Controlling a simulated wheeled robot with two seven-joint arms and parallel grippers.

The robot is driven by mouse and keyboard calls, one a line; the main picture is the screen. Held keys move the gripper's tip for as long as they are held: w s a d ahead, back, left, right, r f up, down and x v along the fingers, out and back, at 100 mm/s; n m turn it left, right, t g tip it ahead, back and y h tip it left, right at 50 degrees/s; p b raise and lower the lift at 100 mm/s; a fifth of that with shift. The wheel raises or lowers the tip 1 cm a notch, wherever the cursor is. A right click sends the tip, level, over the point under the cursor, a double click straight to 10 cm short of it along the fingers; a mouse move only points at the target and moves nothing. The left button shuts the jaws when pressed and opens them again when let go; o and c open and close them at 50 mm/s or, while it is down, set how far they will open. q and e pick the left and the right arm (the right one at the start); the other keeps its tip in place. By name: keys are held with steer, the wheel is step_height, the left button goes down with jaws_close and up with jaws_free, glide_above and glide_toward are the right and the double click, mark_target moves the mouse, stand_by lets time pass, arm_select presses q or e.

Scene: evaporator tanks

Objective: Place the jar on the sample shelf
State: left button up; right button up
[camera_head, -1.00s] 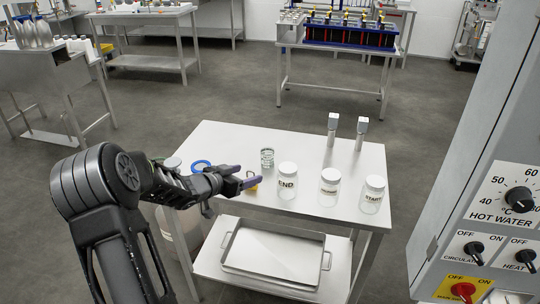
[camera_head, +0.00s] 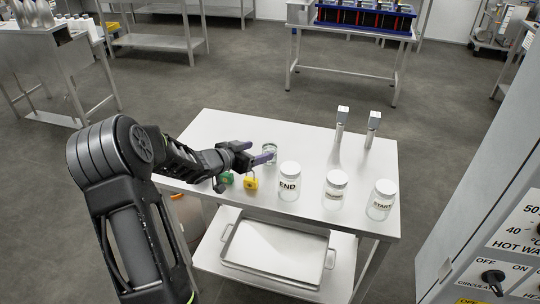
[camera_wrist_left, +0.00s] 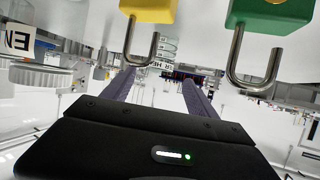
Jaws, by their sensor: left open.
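Three white-lidded glass jars stand upright on the steel table (camera_head: 300,139): one labelled END (camera_head: 289,182), a middle jar (camera_head: 334,190) and one labelled START (camera_head: 381,200). A small clear glass container (camera_head: 270,150) stands left of them. My left gripper (camera_head: 264,154) is open at that container, in front of it; whether they touch is unclear. In the left wrist view the picture is upside down, and the container (camera_wrist_left: 165,50) shows between the fingers, with part of the END jar (camera_wrist_left: 20,40) at left. I cannot tell which surface is the sample shelf. My right gripper is not in view.
A yellow padlock (camera_head: 251,184) and a green padlock (camera_head: 227,178) lie close below my left gripper. Two upright metal tools (camera_head: 340,125) (camera_head: 372,128) stand behind the jars. A metal tray (camera_head: 275,252) lies on the lower shelf. A control cabinet (camera_head: 500,230) is at right.

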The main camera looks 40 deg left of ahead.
mark_target(274, 147)
arm_select(q)
steer(key=shift+x, duration=1.05)
steer(key=p+x, duration=0.1)
steer(key=x, duration=0.4)
steer(key=shift+w, duration=0.1)
steer(key=shift+c, duration=0.2)
jaws_close()
